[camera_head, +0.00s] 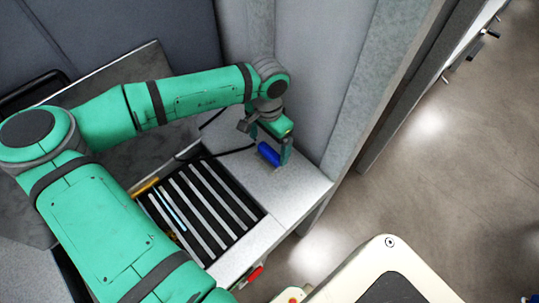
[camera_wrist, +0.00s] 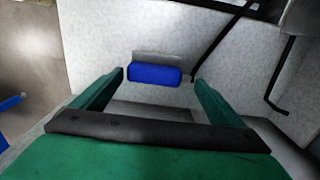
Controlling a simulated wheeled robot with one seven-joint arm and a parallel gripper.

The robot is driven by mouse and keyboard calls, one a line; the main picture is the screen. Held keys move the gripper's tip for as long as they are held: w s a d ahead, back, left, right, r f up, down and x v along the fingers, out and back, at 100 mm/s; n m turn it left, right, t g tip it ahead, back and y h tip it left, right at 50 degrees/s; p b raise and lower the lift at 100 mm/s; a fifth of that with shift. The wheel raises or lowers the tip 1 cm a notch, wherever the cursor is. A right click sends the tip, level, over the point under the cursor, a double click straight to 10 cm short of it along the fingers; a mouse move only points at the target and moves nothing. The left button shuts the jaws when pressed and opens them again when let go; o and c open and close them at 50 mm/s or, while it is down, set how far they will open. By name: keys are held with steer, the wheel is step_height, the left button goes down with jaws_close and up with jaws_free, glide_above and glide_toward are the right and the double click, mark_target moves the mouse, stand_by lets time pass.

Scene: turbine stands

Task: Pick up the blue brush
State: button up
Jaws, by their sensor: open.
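The blue brush (camera_head: 268,154) is at the far right end of the grey worktop, by the wall panel. In the wrist view its blue body (camera_wrist: 155,75) lies crosswise with a grey strip along its upper side. My gripper (camera_head: 272,160) is right over the brush. In the wrist view the two green fingers of my gripper (camera_wrist: 158,78) are apart, one on each side of the brush, with gaps showing. Whether the fingertips are level with the brush is hard to tell.
A black slotted tray (camera_head: 262,211) with grey bars is sunk in the worktop (camera_head: 300,188) beside the brush. A black cable (camera_wrist: 225,40) runs close to the brush. A grey wall panel (camera_head: 320,80) rises behind it. Open floor (camera_head: 440,180) lies to the right.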

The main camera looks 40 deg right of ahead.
mark_target(270, 151)
steer(key=shift+s+f, duration=0.2)
steer(key=shift+f, duration=0.65)
steer(key=shift+s+f, duration=0.15)
steer(key=shift+f, duration=0.7)
steer(key=shift+s+f, duration=0.2)
steer(key=shift+f, duration=0.65)
steer(key=shift+a, duration=0.1)
steer(key=c, duration=1.2)
